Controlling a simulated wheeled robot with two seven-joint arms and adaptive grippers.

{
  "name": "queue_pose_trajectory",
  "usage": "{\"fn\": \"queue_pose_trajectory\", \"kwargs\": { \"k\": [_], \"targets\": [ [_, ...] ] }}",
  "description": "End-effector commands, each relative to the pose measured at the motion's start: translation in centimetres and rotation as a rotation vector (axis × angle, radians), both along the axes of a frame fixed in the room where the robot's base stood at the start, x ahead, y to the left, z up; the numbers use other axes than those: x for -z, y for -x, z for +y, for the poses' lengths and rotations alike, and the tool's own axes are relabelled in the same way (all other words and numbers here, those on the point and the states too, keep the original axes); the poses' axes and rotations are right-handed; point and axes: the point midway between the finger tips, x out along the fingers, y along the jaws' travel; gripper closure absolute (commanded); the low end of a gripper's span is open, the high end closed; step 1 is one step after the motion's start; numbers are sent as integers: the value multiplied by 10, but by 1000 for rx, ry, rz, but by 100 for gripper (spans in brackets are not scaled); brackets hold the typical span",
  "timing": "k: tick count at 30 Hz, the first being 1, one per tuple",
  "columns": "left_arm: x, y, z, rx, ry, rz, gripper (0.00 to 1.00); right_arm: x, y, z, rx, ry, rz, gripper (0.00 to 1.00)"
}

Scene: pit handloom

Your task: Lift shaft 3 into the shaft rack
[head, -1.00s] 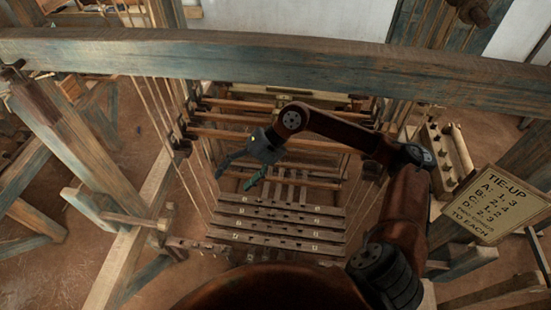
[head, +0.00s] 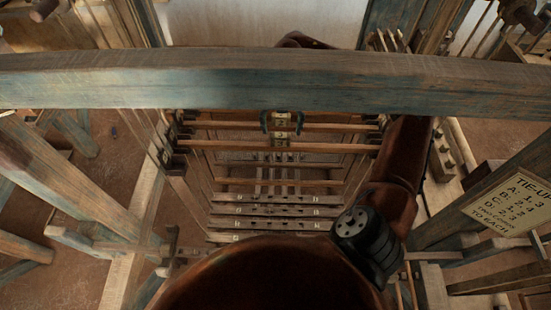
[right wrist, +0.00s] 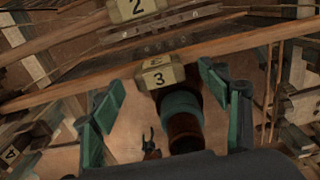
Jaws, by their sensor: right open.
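Shaft 3 (right wrist: 225,52) is a long wooden bar crossing the right wrist view at a slant, with a pale tag (right wrist: 160,77) marked 3 at its middle. My right gripper (right wrist: 163,92) is open, its green-and-grey fingers on either side of that tag and apart from it. In the head view the right gripper (head: 281,122) hangs below the big overhead beam, its fingers astride pale tags at the middle of the shafts. Which head-view bar is shaft 3 is unclear. My left gripper is not seen. I cannot pick out the shaft rack with certainty.
The overhead beam (head: 150,82) spans the head view and hides part of my right arm. Another tag (right wrist: 137,8), marked 2, is close beyond shaft 3. Treadles (head: 275,211) lie below. A tie-up sign (head: 505,205) stands at right. Posts and cords flank the shafts.

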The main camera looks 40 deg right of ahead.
Motion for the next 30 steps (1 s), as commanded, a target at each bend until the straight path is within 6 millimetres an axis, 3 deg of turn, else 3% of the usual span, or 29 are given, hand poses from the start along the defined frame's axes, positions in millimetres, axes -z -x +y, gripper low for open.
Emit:
{"fn": "queue_pose_trajectory", "kwargs": {
  "k": [10, 13, 18, 20, 30],
  "targets": [
    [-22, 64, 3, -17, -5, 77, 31, 48, -13, 4, -6, -3, 10, 30],
    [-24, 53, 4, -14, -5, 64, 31, 56, -12, 4, -4, -4, 8, 30],
    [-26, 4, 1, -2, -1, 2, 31, 59, -11, 2, -3, -3, 7, 30],
    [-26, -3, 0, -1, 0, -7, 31, 59, -11, 2, -3, -3, 7, 30],
    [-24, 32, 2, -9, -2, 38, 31, 58, -11, 3, -3, -4, 7, 53]
  ]
}}
